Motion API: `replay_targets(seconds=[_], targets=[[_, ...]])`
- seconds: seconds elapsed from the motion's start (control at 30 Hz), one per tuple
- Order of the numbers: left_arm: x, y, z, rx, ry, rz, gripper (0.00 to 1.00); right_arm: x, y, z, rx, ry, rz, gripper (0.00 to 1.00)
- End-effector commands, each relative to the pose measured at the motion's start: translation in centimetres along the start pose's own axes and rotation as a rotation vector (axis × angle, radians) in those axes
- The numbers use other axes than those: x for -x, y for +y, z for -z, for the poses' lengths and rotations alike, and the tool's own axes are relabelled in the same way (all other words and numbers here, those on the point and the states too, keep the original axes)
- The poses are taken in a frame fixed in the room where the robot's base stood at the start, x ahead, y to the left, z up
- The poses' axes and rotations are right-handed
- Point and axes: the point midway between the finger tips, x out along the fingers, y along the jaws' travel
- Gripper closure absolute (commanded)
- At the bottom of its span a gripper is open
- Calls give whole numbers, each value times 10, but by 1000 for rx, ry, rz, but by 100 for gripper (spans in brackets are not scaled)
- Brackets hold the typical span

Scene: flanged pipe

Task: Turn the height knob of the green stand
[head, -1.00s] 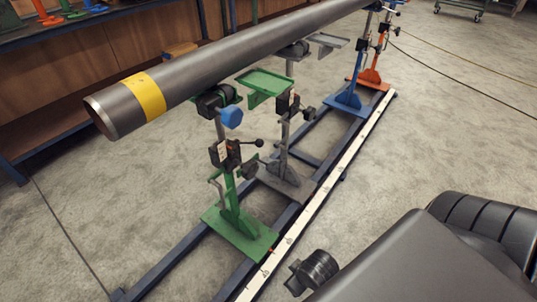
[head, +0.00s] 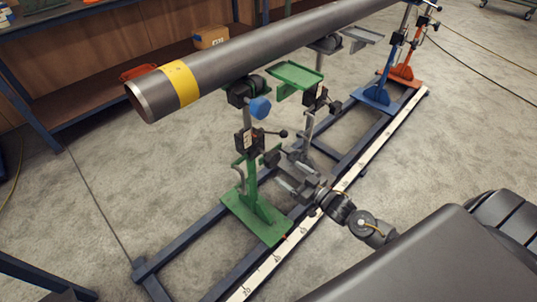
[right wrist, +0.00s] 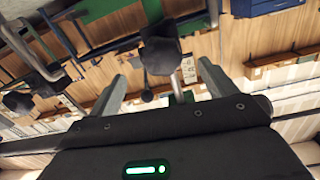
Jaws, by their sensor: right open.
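The green stand (head: 252,196) stands upright on the floor rails under the near end of the pipe (head: 225,68). Its dark height knob (head: 272,158) sticks out on the right side of the post, below a black-ball lever (head: 283,133). My right gripper (head: 283,175) is open and empty, just right of the post and close to the knob. In the right wrist view, a dark knob (right wrist: 160,55) shows between the two spread fingers (right wrist: 163,77); neither finger visibly touches it. My left gripper is out of view.
A blue knob (head: 260,107) sits under the pipe. A grey stand, a blue stand (head: 376,95) and an orange stand (head: 404,74) follow along the rails. A white scale strip (head: 345,182) runs along the right rail. Open floor lies to the right.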

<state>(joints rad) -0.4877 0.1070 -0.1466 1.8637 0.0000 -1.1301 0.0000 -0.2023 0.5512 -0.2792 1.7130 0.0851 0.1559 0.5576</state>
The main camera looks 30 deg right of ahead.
Motion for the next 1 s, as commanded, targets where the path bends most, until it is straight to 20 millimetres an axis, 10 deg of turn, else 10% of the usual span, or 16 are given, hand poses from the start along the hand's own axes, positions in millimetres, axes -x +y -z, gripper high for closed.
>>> replay_targets(seconds=[0.37, 1.0], targets=[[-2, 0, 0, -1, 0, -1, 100, -12, 2, 8, -2, 39, 26, 16], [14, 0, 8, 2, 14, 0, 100, -106, -1, 11, -2, 36, 25, 16]])
